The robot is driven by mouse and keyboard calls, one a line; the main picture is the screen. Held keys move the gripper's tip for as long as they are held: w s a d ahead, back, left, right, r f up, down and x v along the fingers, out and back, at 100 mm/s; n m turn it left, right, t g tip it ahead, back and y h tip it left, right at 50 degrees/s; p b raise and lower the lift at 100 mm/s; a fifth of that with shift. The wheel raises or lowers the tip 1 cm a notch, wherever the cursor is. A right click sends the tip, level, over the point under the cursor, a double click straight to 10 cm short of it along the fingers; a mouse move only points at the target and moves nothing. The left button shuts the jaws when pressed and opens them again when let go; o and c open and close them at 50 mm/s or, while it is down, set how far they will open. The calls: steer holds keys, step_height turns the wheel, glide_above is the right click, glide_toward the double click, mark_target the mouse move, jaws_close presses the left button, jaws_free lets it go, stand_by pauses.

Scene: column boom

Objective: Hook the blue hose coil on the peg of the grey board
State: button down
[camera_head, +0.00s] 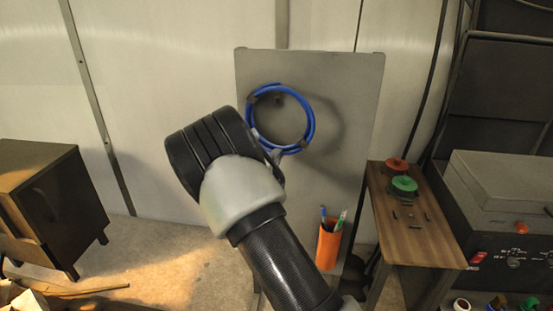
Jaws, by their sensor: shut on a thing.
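The blue hose coil (313,116) is a ring with dark bands, held upright in front of the grey board (352,80). My gripper (264,146) is at the lower left of the coil, mostly hidden behind my arm's wrist, and is shut on the coil. A small dark spot on the board, which looks like the peg (278,100), shows through the upper part of the ring's opening. The coil casts a shadow on the board to its right. I cannot tell how far the coil is from the board or whether it touches the peg.
An orange cup (330,246) with pens is at the board's lower right. A wooden table (420,236) with a red spool (396,164) and a green spool (404,185) stands to the right, beside a grey machine (505,185). A brown cabinet (50,200) stands at left.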

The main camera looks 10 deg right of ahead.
steer(key=shift+w+f+b, duration=0.1)
steer(key=shift+f+b, duration=0.35)
steer(key=shift+f, duration=0.6)
steer(key=c, duration=1.6)
jaws_free()
steer(key=shift+c, duration=0.2)
steer(key=shift+f, duration=0.1)
steer(key=shift+f, duration=0.1)
steer(key=shift+a, duration=0.1)
